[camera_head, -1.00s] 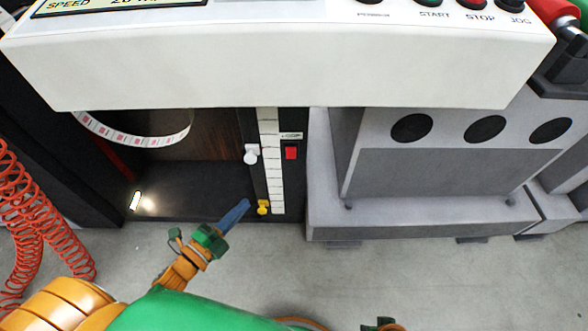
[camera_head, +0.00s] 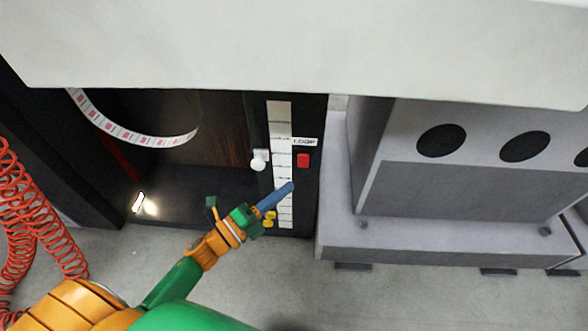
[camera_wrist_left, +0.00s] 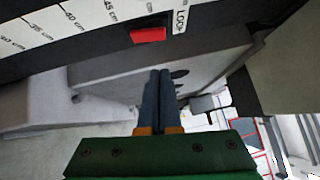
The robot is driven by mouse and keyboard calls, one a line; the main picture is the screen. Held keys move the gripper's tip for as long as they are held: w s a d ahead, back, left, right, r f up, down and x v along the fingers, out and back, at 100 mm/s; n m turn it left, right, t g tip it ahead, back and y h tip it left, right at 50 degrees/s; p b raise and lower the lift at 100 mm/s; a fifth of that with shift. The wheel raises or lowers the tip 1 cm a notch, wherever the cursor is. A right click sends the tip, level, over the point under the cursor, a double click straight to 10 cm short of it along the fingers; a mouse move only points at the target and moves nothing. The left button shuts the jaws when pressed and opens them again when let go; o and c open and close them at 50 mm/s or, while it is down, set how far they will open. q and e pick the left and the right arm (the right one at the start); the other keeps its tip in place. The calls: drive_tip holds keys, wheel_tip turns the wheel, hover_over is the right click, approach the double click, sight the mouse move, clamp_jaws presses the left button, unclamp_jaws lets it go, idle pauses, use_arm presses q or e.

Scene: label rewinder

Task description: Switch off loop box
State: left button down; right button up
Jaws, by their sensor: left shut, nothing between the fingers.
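The loop box is a dark cabinet with a white scale strip (camera_head: 280,143) and a "LOOP" label (camera_head: 305,142) on its front post. A red rocker switch (camera_head: 303,160) sits just under the label. It also shows in the left wrist view (camera_wrist_left: 148,35), above the fingertips. My left gripper (camera_head: 289,187) is shut and empty, its blue fingers over the lower part of the scale, below and slightly left of the switch. In the left wrist view the fingers (camera_wrist_left: 159,75) lie side by side, apart from the switch. My right gripper is not in view.
A white knob (camera_head: 260,160) and a yellow knob (camera_head: 269,219) stick out beside the scale. A label web (camera_head: 130,133) hangs in the box at left. A grey machine base (camera_head: 430,240) stands right. The white console (camera_head: 300,50) overhangs above.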

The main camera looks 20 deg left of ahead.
sight(306, 159)
use_arm(q)
drive_tip(key=shift+w+d+r+b, duration=0.1)
drive_tip(key=shift+w+r+b, duration=0.1)
drive_tip(key=shift+w, duration=0.85)
drive_tip(key=shift+w+d+r+b, duration=0.1)
drive_tip(key=shift+w+r+b, duration=0.1)
drive_tip(key=shift+w, duration=0.9)
drive_tip(key=shift+w+r+b, duration=0.1)
drive_tip(key=shift+w+b, duration=0.1)
drive_tip(key=shift+w, duration=0.85)
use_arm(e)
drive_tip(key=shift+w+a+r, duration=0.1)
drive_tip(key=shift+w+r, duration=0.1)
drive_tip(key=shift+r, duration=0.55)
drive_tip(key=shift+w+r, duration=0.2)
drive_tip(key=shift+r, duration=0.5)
use_arm(q)
drive_tip(key=shift+r+p, duration=0.2)
drive_tip(key=shift+p, duration=0.2)
drive_tip(key=shift+w+n+p, duration=0.25)
drive_tip(key=shift+n+p, duration=0.05)
drive_tip(key=shift+p, duration=0.15)
drive_tip(key=shift+a, duration=0.1)
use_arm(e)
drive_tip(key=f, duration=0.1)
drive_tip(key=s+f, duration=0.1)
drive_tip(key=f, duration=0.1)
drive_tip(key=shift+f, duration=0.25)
